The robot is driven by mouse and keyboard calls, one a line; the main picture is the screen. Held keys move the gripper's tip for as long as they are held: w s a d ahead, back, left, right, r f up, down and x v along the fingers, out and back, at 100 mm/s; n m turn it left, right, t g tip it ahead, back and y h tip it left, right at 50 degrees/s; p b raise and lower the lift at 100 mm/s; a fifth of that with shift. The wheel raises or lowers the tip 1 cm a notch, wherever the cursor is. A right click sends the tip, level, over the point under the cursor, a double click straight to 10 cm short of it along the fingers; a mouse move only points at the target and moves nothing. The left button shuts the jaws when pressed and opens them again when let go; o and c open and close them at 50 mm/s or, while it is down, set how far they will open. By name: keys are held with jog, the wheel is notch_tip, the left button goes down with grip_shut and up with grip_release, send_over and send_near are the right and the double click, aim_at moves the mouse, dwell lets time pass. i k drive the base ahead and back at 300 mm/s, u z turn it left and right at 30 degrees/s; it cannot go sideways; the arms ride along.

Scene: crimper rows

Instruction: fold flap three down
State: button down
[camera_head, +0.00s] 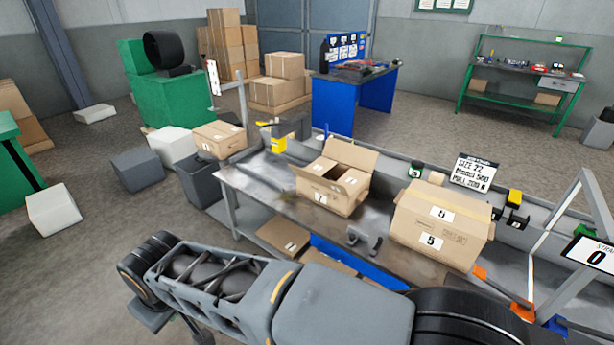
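An open cardboard box (322,196) stands on the grey workbench, left of centre. Its large back flap (352,155) stands up, and a right flap (355,181) with a small white label also sticks up. The left and front flaps are hard to make out, and the small labels are too blurred to tell which flap is three. A larger box marked 5 (440,225) stands to its right, its top looking closed. My arm crosses the bottom of the view in front of the bench. My gripper is not in view.
The workbench (262,178) has bare room left of the open box. A small metal bracket (362,242) sits between the boxes near the front edge. Another carton (219,139) is at the far left end. A sign (474,172) and a sloping frame stand at the right.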

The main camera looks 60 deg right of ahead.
aim_at(320, 180)
jog(key=z, duration=0.85)
jog(key=i, duration=1.1)
jog(key=z, duration=1)
